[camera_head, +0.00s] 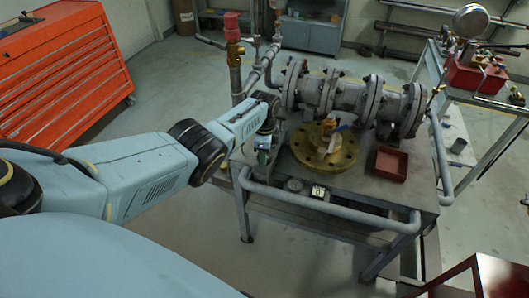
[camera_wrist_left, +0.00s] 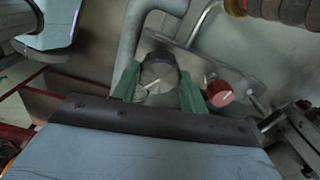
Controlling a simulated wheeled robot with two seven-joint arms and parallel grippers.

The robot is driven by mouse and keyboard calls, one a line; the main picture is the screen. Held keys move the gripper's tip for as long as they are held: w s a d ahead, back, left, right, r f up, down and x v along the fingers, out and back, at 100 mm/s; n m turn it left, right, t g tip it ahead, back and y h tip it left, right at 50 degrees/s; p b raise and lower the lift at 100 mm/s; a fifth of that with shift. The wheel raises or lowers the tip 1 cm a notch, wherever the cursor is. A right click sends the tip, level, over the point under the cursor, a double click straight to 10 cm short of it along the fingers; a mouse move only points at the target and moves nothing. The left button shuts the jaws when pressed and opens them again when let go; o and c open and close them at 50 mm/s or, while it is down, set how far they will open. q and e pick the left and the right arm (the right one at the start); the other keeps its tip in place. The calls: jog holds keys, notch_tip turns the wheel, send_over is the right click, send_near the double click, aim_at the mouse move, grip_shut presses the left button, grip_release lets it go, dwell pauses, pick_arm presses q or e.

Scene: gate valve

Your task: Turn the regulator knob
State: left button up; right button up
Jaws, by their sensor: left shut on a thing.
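My left gripper (camera_head: 264,150) reaches in from the left to the near left corner of the workbench, beside the pipework. In the left wrist view its two green fingers (camera_wrist_left: 158,92) stand on either side of a round grey knob (camera_wrist_left: 157,74) with a white pointer mark, and they are shut on it. A red knob (camera_wrist_left: 218,93) with a white mark sits just right of the fingers, apart from them. In the head view the gripper hides the gripped knob. I cannot tell from its look alone which knob is the regulator's. My right gripper is not in view.
The workbench (camera_head: 350,185) carries a flanged pipe assembly (camera_head: 345,95), a yellow flange (camera_head: 330,160) and a red tray (camera_head: 391,163). A grey rail (camera_head: 330,207) runs along its front. A red-capped valve (camera_head: 233,35) stands behind my gripper. An orange cabinet (camera_head: 60,70) is left.

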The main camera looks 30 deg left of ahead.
pick_arm(q)
jog(key=shift+m, duration=2)
jog(key=o, duration=1)
notch_tip(320, 180, up, 14)
jog(key=p, duration=0.3)
jog(key=shift+f, duration=0.25)
